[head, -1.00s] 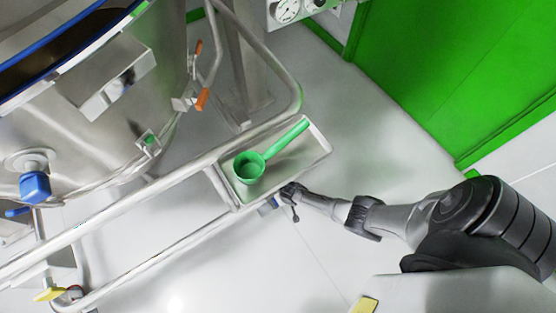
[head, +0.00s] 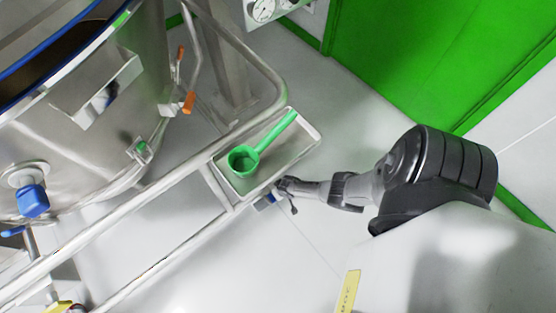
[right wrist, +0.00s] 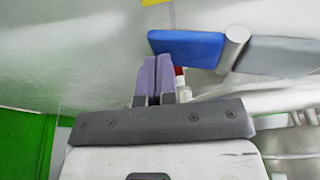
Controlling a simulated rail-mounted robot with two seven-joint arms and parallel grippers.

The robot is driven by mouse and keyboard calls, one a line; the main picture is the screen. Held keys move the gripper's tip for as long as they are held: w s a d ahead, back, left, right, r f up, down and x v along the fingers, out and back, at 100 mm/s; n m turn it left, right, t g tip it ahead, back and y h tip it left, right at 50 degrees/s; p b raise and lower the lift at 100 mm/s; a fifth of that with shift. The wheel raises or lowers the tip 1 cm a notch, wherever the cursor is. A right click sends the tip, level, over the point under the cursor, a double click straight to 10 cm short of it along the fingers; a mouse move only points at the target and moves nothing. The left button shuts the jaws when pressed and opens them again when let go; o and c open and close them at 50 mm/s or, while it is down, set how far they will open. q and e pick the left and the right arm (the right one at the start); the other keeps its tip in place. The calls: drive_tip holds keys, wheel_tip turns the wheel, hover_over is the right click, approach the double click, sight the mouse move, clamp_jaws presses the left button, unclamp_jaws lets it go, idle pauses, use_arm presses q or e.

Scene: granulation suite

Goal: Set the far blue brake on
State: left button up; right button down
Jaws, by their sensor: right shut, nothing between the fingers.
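The blue brake pedal (right wrist: 188,45) shows in the right wrist view as a flat blue plate joined to a pale round bar, with a grey plate on the bar's other side. My right gripper (right wrist: 153,82) is shut and empty, its fingertips just below the blue plate in that picture. I cannot tell whether they touch it. In the head view the right gripper (head: 279,188) is low beside the tray's lower right corner. A small blue bit (head: 271,198) shows next to it, mostly hidden. My left gripper is not in view.
A steel tray (head: 313,138) holding a green scoop (head: 243,160) is fixed beside the tubular frame (head: 160,190) of a large steel vessel (head: 70,150). A green door (head: 420,60) is at upper right. White floor (head: 205,285) lies open below the frame.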

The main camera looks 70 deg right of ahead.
idle(0.5)
drive_tip(key=shift+r+p, duration=0.65)
drive_tip(key=shift+p, duration=0.05)
drive_tip(key=s+d+r+p, duration=0.1)
drive_tip(key=s+r+p, duration=0.1)
drive_tip(key=r+p, duration=0.3)
drive_tip(key=s+d+r+p, duration=0.2)
drive_tip(key=s+r+p, duration=0.1)
drive_tip(key=r+p, duration=0.2)
drive_tip(key=shift+s+d+r, duration=0.15)
drive_tip(key=shift+d+r, duration=0.15)
drive_tip(key=shift+r, duration=0.2)
